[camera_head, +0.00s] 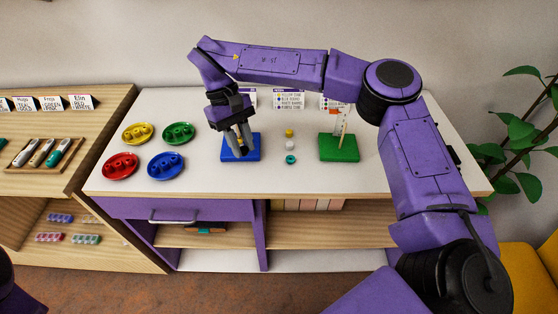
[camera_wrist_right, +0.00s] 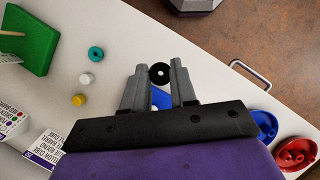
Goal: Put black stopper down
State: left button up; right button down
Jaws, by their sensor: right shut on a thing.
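My right gripper (camera_head: 244,146) points down over the blue board (camera_head: 229,154), on the white tabletop. In the right wrist view its fingertips (camera_wrist_right: 159,70) are closed on the black stopper (camera_wrist_right: 159,77), a small round black piece with a pale centre. Part of the blue board (camera_wrist_right: 161,98) shows between the fingers. In the head view the fingers mostly hide the stopper, and I cannot tell whether it touches the board. My left gripper is not in view.
A yellow bead (camera_head: 289,132), a white bead (camera_head: 290,145) and a teal bead (camera_head: 291,159) stand between the blue board and the green board (camera_head: 338,153), which has an upright peg. Several coloured dishes, including a blue one (camera_head: 166,166), lie left. Cards (camera_head: 290,100) stand behind.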

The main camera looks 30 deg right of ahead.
pick_arm(q)
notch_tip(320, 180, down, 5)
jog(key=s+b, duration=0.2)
jog(key=b, duration=0.3)
pick_arm(e)
jog(key=s+a+r+n+t+h, duration=0.2)
jog(key=s+r+n, duration=0.1)
jog(key=s+n, duration=0.3)
jog(key=s+a+r+n+t+h, duration=0.1)
jog(key=s+a+r+n, duration=0.15)
jog(key=s+n, duration=0.45)
jog(key=m+p, duration=0.2)
jog(key=p, duration=0.3)
send_over(294, 176)
jog(key=a, duration=0.2)
jog(key=f, duration=1)
jog(key=shift+w+d, duration=0.15)
jog(key=shift+w, duration=0.15)
notch_tip(294, 176, down, 3)
jog(key=shift+d+r, duration=0.15)
jog(key=shift+f, duration=0.35)
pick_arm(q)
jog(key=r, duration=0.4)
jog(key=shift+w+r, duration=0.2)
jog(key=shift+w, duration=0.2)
